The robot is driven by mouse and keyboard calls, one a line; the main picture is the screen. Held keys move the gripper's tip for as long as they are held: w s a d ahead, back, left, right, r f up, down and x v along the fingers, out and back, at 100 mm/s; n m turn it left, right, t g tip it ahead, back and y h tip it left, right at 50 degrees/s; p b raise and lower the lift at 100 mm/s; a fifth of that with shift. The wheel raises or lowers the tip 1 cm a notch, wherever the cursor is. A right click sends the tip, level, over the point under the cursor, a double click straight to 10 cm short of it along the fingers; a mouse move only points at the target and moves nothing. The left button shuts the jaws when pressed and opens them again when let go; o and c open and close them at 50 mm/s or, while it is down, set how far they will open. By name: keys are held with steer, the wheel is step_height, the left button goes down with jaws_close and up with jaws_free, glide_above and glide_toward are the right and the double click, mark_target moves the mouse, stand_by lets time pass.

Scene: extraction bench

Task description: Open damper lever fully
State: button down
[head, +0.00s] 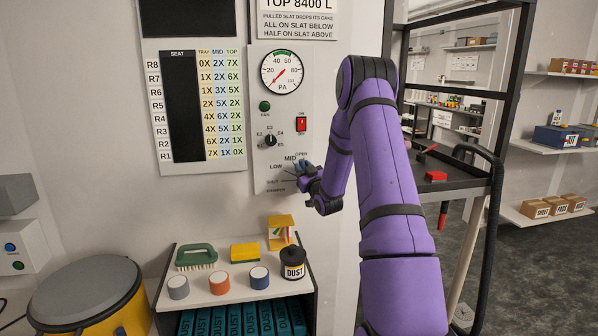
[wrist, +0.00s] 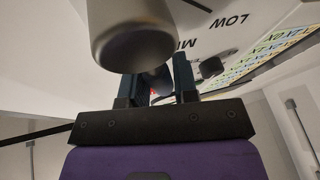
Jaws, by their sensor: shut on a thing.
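The damper lever is mostly hidden behind my gripper (head: 300,166) in the head view, at the lower part of the wall panel (head: 262,178). LOW, MID and OPEN are printed around it; my gripper is just below OPEN and right of MID. In the wrist view, a grey rounded handle end, which looks like the damper lever (wrist: 133,40), stands large in front. My gripper (wrist: 158,82) has its two dark fingers on either side of its lower part, shut on it. The lever's exact angle cannot be told.
Above the lever are a selector knob (head: 270,141), a red switch (head: 301,124) and a round gauge (head: 281,72). A low shelf (head: 222,294) below holds a brush, several pucks and a DUST pot (head: 292,264). A black-framed cart (head: 455,170) stands right of my arm.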

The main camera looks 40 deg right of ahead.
steer(key=shift+s+d+m+h, duration=0.25)
steer(key=shift+m+h, duration=0.25)
steer(key=shift+m, duration=0.4)
steer(key=shift+s+d+m+h, duration=0.15)
steer(key=shift+d+m+h, duration=0.3)
steer(key=shift+m, duration=0.45)
steer(key=c, duration=0.9)
jaws_free()
steer(key=shift+s+a, duration=0.1)
steer(key=v, duration=1)
steer(key=shift+s+a+f, duration=0.1)
steer(key=shift+s+f, duration=0.05)
steer(key=shift+s, duration=0.15)
